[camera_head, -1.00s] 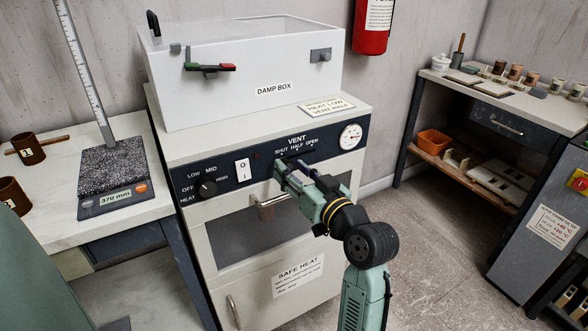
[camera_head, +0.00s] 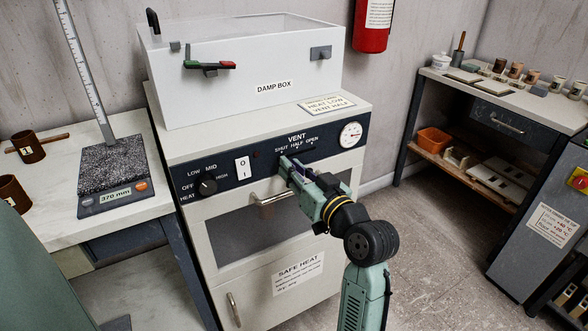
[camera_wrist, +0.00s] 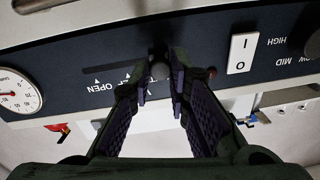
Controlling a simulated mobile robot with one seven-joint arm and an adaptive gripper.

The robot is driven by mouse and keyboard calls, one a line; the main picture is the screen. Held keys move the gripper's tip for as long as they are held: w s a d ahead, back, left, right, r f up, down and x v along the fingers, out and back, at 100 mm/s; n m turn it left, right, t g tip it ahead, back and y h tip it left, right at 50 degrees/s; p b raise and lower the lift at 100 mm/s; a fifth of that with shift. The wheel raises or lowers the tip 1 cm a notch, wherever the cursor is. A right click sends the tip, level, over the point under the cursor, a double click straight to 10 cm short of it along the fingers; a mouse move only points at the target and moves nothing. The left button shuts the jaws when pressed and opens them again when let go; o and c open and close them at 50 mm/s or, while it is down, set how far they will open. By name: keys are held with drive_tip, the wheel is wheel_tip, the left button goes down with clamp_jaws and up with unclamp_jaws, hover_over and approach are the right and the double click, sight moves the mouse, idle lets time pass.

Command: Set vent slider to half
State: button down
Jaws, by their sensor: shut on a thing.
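The vent slider is on the dark control panel (camera_head: 330,148) under the labels SHUT, HALF and OPEN. Its knob (camera_wrist: 161,70) shows in the wrist view between my fingertips, near the SHUT end of the slot (camera_wrist: 100,70). That view is upside down, so OPEN lies to its left. My gripper (camera_head: 287,164) is at the panel just below SHUT in the head view. It is shut on the knob, one finger on each side, as the wrist view also shows (camera_wrist: 160,88). The fingers hide part of the labels and the knob in the head view.
A heat dial (camera_head: 208,187) and a white switch (camera_head: 243,168) sit left of the slider, and a round gauge (camera_head: 350,135) sits right. A door handle (camera_head: 268,198) juts out below my gripper. The damp box (camera_head: 220,105) stands on top.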

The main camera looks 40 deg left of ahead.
idle(0.3)
drive_tip(key=w, duration=0.1)
drive_tip(key=w+d, duration=0.1)
drive_tip(key=w+b, duration=0.1)
drive_tip(key=shift+w+d, duration=0.3)
drive_tip(key=shift+w, duration=0.1)
drive_tip(key=c, duration=1.5)
unclamp_jaws()
drive_tip(key=v, duration=1.2)
drive_tip(key=shift+s, duration=0.1)
drive_tip(key=shift+a, duration=0.1)
